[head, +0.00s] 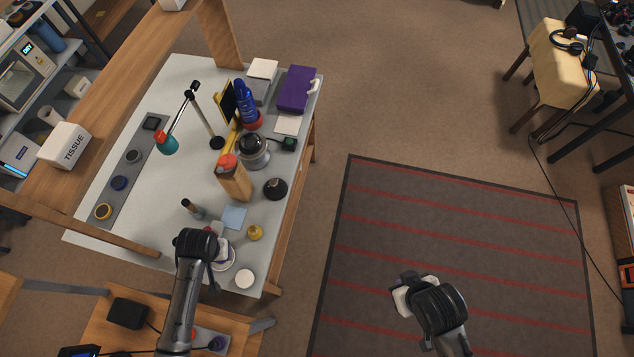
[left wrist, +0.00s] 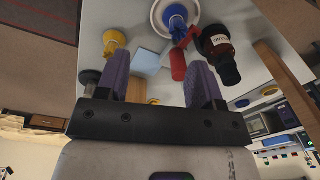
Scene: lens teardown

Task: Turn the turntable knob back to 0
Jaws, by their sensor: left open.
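A round white plate (head: 227,262), which looks like the turntable, lies near the table's front edge, partly hidden by my left gripper (head: 217,246). In the left wrist view the plate (left wrist: 160,22) carries a blue part (left wrist: 176,17) at its middle; I cannot tell whether this is the knob, and no scale or 0 mark is readable. My left gripper (left wrist: 160,88) is open, its purple fingers apart. A red-handled thing (left wrist: 178,65) shows beyond and between the fingertips; nothing is clearly gripped. My right gripper (head: 412,290) is over the rug, far from the table, its fingers unclear.
A dark bottle (left wrist: 217,42) stands close by the fingers. A wooden block (head: 234,184) and lamp (head: 191,100) stand farther back.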

